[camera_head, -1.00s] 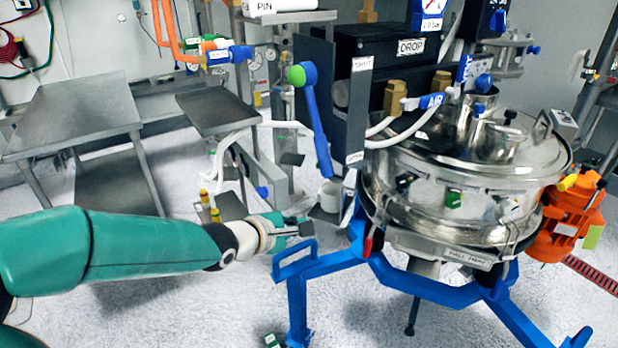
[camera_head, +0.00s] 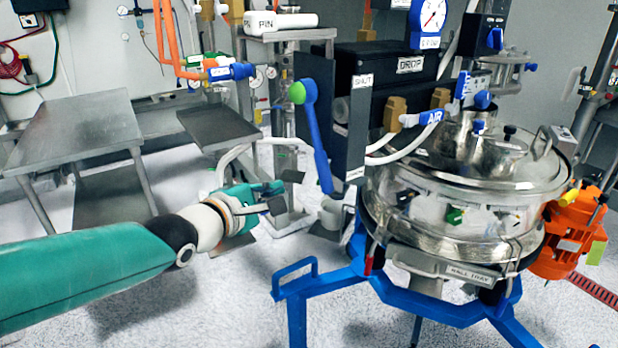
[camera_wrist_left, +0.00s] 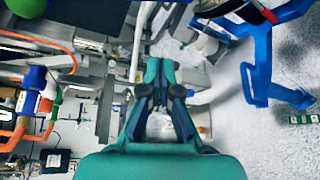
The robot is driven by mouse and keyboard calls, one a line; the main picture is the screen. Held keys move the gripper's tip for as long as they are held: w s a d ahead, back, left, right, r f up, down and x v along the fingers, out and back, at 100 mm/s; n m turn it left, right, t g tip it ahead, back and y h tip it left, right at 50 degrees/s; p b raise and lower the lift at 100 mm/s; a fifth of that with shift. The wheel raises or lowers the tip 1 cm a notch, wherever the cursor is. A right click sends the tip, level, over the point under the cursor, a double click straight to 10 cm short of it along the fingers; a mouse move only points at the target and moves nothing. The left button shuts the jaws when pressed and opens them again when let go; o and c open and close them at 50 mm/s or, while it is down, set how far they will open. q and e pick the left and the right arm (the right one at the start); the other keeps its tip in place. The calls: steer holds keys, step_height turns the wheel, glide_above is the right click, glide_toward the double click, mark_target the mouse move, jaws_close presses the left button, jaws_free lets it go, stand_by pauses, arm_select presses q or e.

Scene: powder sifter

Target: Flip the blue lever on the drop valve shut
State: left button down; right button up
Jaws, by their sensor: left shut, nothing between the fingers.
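The blue lever (camera_head: 315,135) stands beside a dark plate on the drop valve. Its green round end (camera_head: 297,92) is at the top, and its blue rounded end hangs low, near the lower label on the plate. A SHUT label (camera_head: 363,81) is at the plate's top. My left gripper (camera_head: 283,190) is shut and empty, left of the lever's low end; no contact shows. In the left wrist view its fingers (camera_wrist_left: 163,95) point up the picture, and a green round end (camera_wrist_left: 27,6) shows at the top left corner. My right gripper is out of view.
The steel sifter (camera_head: 450,220) stands right of the lever on a blue frame (camera_head: 330,285). White hoses and a steel stand are close behind my left gripper. A small dark shelf (camera_head: 215,125) and a steel table (camera_head: 80,130) are at the left. A black DROP box (camera_head: 400,62) is behind.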

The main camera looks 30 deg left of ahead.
arm_select(q)
steer(key=w+d+p, duration=0.4)
steer(key=w, duration=0.3)
steer(key=shift+w+f, duration=0.2)
steer(key=shift+w, duration=0.1)
stand_by(0.3)
